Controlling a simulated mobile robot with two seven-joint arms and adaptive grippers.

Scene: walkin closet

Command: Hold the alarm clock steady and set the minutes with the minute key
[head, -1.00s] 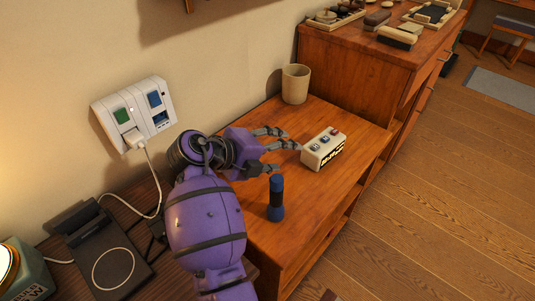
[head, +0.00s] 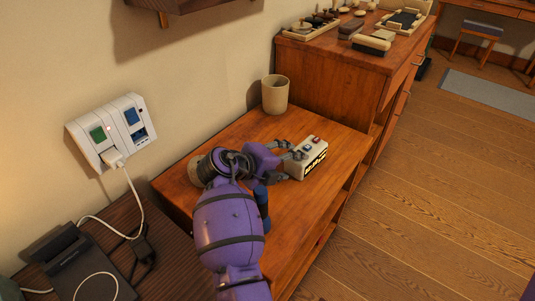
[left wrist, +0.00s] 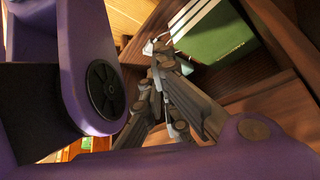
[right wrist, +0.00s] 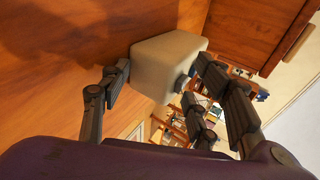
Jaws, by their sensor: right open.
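The cream alarm clock (head: 313,161) sits on the wooden shelf unit. It has a dark display on its front and small blue and red keys on top. My right gripper (head: 283,161) is at the clock's left end, partly hiding it. In the right wrist view the open fingers (right wrist: 160,78) are on both sides of the pale clock body (right wrist: 165,50); I cannot tell whether they touch it. The keys' markings are too small to read. My left gripper (left wrist: 156,55) shows only in the left wrist view, fingers together, away from the clock.
A blue flashlight (head: 262,208) stands just beside my right arm, partly hidden. A beige cup (head: 275,95) stands behind the clock by the wall. A taller wooden cabinet (head: 335,75) rises beyond. A green object (left wrist: 222,35) with pale stripes is near the left gripper.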

